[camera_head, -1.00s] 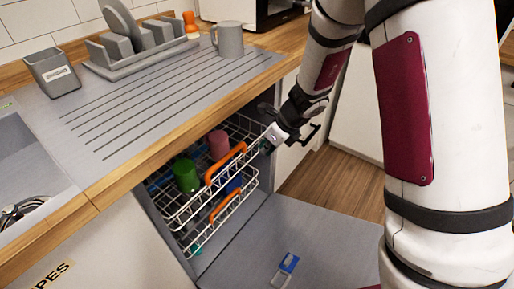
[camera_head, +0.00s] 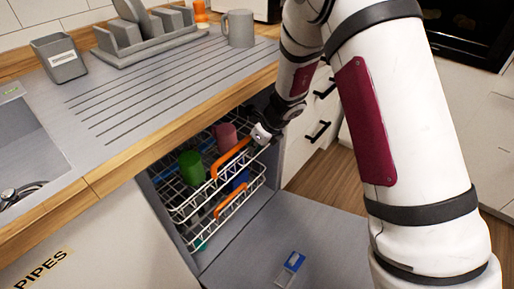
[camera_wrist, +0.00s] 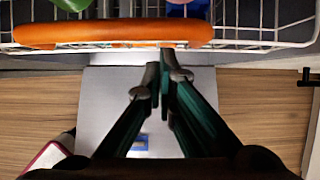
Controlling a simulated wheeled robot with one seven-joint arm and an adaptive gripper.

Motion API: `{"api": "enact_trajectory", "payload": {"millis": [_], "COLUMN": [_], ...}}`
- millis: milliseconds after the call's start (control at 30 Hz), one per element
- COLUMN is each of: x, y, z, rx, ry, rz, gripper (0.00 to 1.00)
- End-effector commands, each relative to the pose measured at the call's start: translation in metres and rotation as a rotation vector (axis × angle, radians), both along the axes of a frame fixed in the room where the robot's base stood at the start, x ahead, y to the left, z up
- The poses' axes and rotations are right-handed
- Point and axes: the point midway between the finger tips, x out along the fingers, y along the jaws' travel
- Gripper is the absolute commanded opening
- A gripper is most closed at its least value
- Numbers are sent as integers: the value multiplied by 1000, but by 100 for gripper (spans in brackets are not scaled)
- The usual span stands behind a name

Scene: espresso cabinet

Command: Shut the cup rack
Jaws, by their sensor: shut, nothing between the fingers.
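The cup rack (camera_head: 190,207) is the upper white wire rack of the open dishwasher under the counter, and it stands partly out. It has an orange handle (camera_head: 232,159) along its front. A green cup (camera_head: 192,168) and a pink cup (camera_head: 226,136) stand in it. My gripper (camera_wrist: 164,74) is shut and empty. In the wrist view its fingertips are close to the orange handle (camera_wrist: 110,33), right of its middle; whether they touch it is unclear. In the head view the gripper is near the handle's right end, its fingertips not clearly visible.
A lower rack with another orange handle (camera_head: 232,200) is below. The dishwasher door (camera_head: 310,235) lies open and flat, with a blue and white packet (camera_head: 292,262) on it. The wooden counter edge (camera_head: 160,140) runs above the racks. A drawer cabinet stands at right.

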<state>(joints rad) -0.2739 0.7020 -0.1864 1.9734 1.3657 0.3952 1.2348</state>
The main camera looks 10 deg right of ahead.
Motion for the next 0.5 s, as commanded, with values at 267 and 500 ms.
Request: {"api": "enact_trajectory", "payload": {"millis": [267, 500], "x": [2, 15], "y": [2, 16], "z": [1, 2], "rx": [0, 0], "ry": [1, 0], "rz": [1, 3], "gripper": [0, 0]}}
